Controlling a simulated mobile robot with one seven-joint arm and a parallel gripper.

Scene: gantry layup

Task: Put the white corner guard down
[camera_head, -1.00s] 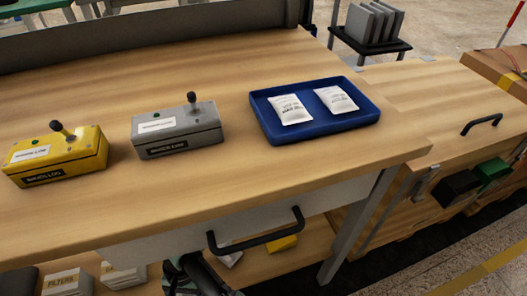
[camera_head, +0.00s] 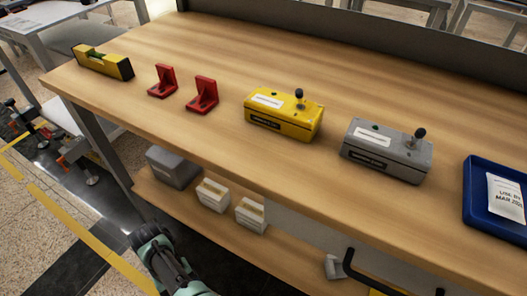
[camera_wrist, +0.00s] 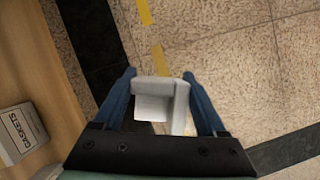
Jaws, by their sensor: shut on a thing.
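My gripper (camera_wrist: 160,76) shows in the wrist view with its two blue fingers closed on a white corner guard (camera_wrist: 154,107). The guard sits between the fingers, above a speckled floor. In the head view my arm shows at the bottom, in front of the bench; the fingers and the held guard cannot be made out there. A small white angled piece (camera_head: 334,267) lies on the lower shelf in the head view; I cannot tell what it is.
The wooden bench (camera_head: 200,62) holds a yellow level (camera_head: 104,63), two red brackets (camera_head: 203,96), a yellow control box (camera_head: 283,117), a grey one (camera_head: 386,150) and a blue tray (camera_head: 480,208). Boxes (camera_head: 213,194) stand on the lower shelf (camera_head: 262,258). The bench top's back left is clear.

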